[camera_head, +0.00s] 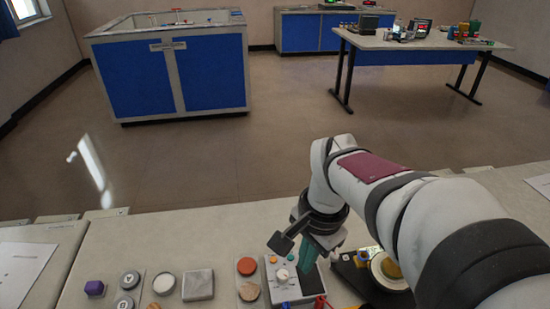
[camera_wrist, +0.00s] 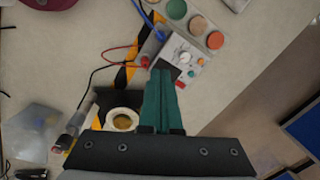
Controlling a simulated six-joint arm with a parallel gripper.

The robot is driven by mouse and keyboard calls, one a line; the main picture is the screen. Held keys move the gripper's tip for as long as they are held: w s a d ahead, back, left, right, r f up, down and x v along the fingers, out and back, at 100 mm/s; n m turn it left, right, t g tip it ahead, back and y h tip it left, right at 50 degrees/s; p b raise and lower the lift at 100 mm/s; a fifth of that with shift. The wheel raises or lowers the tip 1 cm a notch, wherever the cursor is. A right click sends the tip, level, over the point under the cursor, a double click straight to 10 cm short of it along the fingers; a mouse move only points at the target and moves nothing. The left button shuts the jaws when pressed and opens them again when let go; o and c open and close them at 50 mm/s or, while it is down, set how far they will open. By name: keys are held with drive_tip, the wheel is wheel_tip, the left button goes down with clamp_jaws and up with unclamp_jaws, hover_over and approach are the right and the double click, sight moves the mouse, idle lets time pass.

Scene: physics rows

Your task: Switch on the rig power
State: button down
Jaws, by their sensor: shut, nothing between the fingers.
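The pale power box (camera_head: 283,292) stands on the bench in the lower middle of the head view, with a white round knob (camera_head: 282,275) and small orange and green buttons on its top. The box (camera_wrist: 163,50) also shows in the wrist view, with its knob (camera_wrist: 184,57), an orange button (camera_wrist: 200,61) and a small green one. My gripper (camera_head: 304,270), with green fingers, is shut and empty, pointing down over the right side of the box. In the wrist view its fingertips (camera_wrist: 162,71) overlap the box's near edge; I cannot tell if they touch. No switch marking is legible.
Right of the box is a round white-ringed part (camera_head: 388,268) on a dark base, with red, black and blue leads nearby. An orange disc (camera_head: 246,266), a tan disc (camera_head: 249,291) and a grey square block (camera_head: 198,285) lie to the left.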

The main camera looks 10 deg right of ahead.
drive_tip(key=w+d+f+m, duration=0.2)
drive_tip(key=w+d, duration=0.1)
drive_tip(key=w, duration=0.3)
drive_tip(key=w+d+f+m+h, duration=0.1)
drive_tip(key=w+d+f+m, duration=0.1)
drive_tip(key=w, duration=0.5)
drive_tip(key=shift+d+f+m+t, duration=0.2)
drive_tip(key=shift+d+m+t, duration=0.15)
drive_tip(key=shift+m, duration=0.45)
drive_tip(key=f, duration=0.4)
drive_tip(key=w+f, duration=0.1)
drive_tip(key=f, duration=0.7)
drive_tip(key=shift+w+f, duration=0.15)
drive_tip(key=shift+f, duration=0.25)
drive_tip(key=shift+w+f, duration=0.1)
drive_tip(key=shift+f, duration=0.45)
drive_tip(key=shift+w+f, duration=0.1)
drive_tip(key=shift+f, duration=0.1)
